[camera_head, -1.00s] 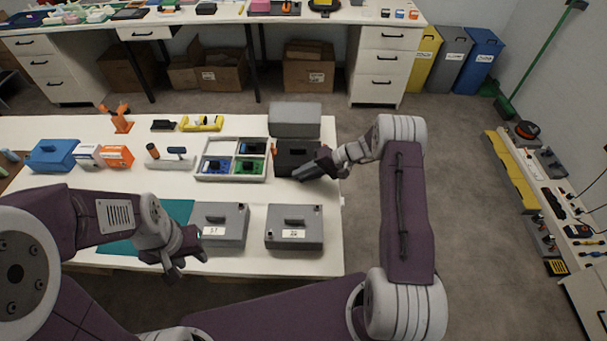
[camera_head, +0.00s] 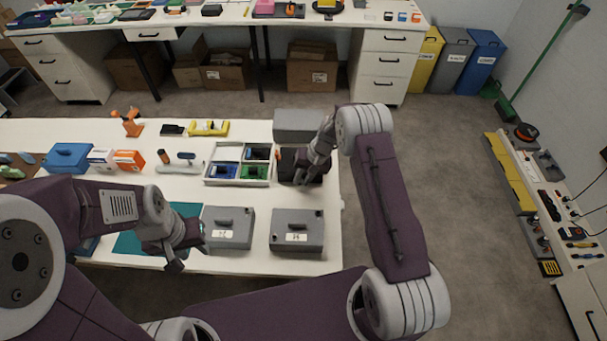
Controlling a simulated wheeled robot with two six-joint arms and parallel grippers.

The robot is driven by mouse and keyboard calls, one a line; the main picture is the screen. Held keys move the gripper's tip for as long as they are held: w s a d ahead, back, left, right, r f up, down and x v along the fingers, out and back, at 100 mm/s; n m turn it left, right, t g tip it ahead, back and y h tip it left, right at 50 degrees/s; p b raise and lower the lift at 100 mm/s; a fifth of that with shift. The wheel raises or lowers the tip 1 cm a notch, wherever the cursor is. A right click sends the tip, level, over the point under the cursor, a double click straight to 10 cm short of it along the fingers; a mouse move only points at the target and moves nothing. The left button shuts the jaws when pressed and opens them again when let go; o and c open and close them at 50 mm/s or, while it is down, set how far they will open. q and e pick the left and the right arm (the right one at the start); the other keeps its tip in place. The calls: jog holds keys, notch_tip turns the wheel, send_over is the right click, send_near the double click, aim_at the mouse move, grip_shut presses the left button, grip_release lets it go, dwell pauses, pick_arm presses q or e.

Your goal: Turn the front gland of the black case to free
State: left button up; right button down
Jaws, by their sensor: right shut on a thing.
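The black case (camera_head: 286,165) stands on the white table, right of the divided tray and in front of a grey box. My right gripper (camera_head: 303,180) reaches down at its front, with the forearm and wrist covering its right part. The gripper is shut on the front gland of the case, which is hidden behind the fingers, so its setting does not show. My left gripper (camera_head: 176,264) hangs near the table's front edge, away from the black case. Its fingers are too small and dark to tell the gap.
The divided tray (camera_head: 207,181) with blue and green items is just left of the case. Two grey cases (camera_head: 230,239) (camera_head: 297,242) stand in front. The grey box (camera_head: 292,124) is close behind. Floor is free right of the table.

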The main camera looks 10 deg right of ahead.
jog(key=shift+w+a+r+h+p, duration=0.1)
jog(key=shift+h+p, duration=0.4)
jog(key=c, duration=1.5)
grip_release()
jog(key=b+v, duration=0.1)
jog(key=v, duration=0.8)
